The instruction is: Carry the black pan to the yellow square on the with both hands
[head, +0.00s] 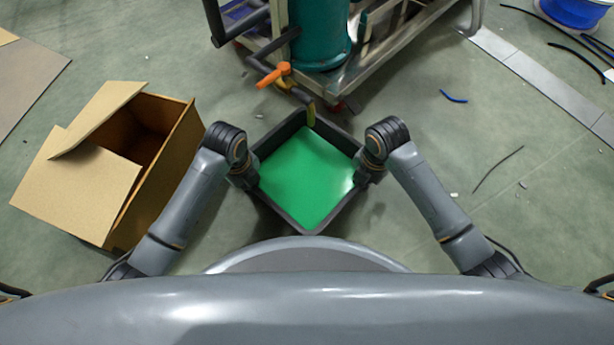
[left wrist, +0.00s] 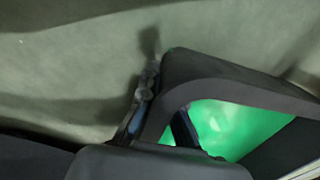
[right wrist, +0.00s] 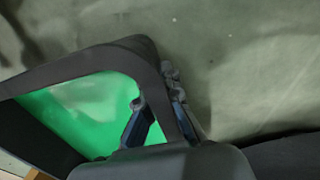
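The black pan (head: 338,132) is a square tray with dark raised walls and a bright green inside. It sits in front of me, turned so one corner points at me. My left gripper (head: 252,178) is at its left corner, and my right gripper (head: 363,174) is at its right corner. In the left wrist view, the fingers (left wrist: 163,118) straddle the pan wall (left wrist: 215,82), one outside and one inside. In the right wrist view, the fingers (right wrist: 160,112) straddle the wall (right wrist: 90,62) likewise. Both look closed on it. I cannot tell whether the pan is off the floor. No yellow square is visible.
An open cardboard box (head: 75,190) stands on the left, close to my left arm. A metal cart (head: 395,50) with a teal cylinder (head: 318,35) stands just beyond the pan. An orange-handled pipe (head: 273,76) reaches over its far corner. The floor to the right is mostly clear.

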